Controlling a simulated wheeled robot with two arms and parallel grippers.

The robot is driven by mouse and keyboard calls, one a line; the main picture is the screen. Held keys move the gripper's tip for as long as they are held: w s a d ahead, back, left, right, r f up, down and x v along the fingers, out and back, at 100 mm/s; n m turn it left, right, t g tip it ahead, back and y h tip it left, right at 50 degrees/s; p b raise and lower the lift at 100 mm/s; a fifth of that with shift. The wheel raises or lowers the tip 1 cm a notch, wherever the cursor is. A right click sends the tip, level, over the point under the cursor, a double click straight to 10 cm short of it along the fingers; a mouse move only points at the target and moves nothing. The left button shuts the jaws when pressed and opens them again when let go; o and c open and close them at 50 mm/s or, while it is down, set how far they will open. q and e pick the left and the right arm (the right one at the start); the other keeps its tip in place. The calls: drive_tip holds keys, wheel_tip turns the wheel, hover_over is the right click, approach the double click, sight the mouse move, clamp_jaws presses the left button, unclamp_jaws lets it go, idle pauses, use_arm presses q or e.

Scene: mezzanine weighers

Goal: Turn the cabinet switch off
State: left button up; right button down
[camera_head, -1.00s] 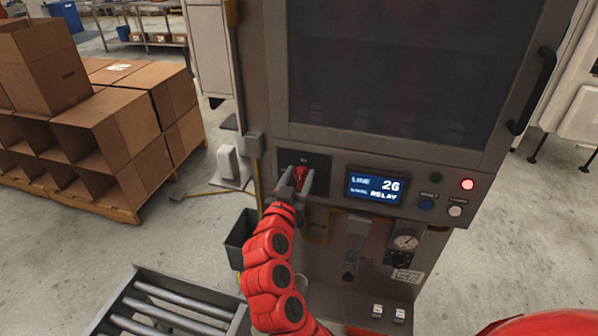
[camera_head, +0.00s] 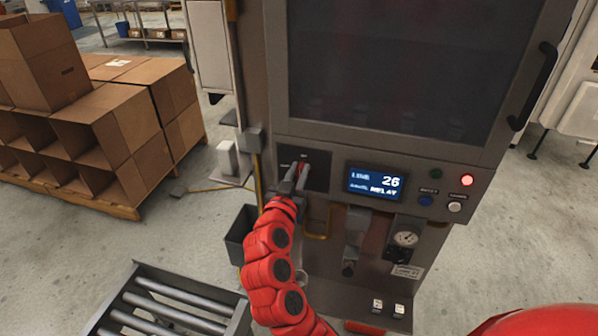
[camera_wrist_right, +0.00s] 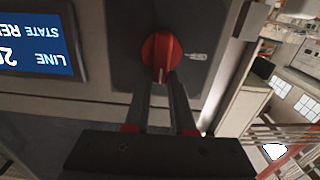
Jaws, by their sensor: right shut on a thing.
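The cabinet (camera_head: 400,140) stands ahead with a dark switch plate on its front, left of the display. The red rotary switch (camera_wrist_right: 161,50) shows in the right wrist view, with a pale mark on its side nearest the fingers. In the head view the switch (camera_head: 303,168) is mostly hidden by the fingers. My right gripper (camera_head: 297,178) is shut on the switch; its fingertips (camera_wrist_right: 160,80) meet the knob's handle. A small label beside the knob is too small to read. My left gripper is not in view.
The lit display (camera_head: 375,184) reads LINE 26 and RELAY. A red lamp (camera_head: 467,180) glows beside several buttons. A door handle (camera_head: 532,85) sticks out at right. A roller conveyor (camera_head: 170,308) and a dark bin (camera_head: 240,235) lie below left; boxes (camera_head: 110,120) stand on a pallet.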

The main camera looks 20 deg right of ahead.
drive_tip(key=shift+w+a+f+n+b, duration=0.15)
drive_tip(key=shift+n+b, duration=0.3)
drive_tip(key=shift+n, duration=0.55)
drive_tip(key=n, duration=0.2)
drive_tip(key=shift+w+a+n+b, duration=0.15)
drive_tip(key=shift+a+n+b, duration=0.15)
drive_tip(key=shift+b, duration=0.05)
drive_tip(key=shift+w+a+f+n+p, duration=0.15)
drive_tip(key=shift+a+f+n+p, duration=0.15)
drive_tip(key=shift+n, duration=1.85)
drive_tip(key=shift+w+a+f+n+p, duration=0.15)
drive_tip(key=shift+f+n, duration=0.25)
drive_tip(key=shift+n, duration=1.8)
drive_tip(key=shift+w+a+f+n+p, duration=0.15)
drive_tip(key=shift+f+n+p, duration=0.2)
drive_tip(key=shift+n, duration=1.8)
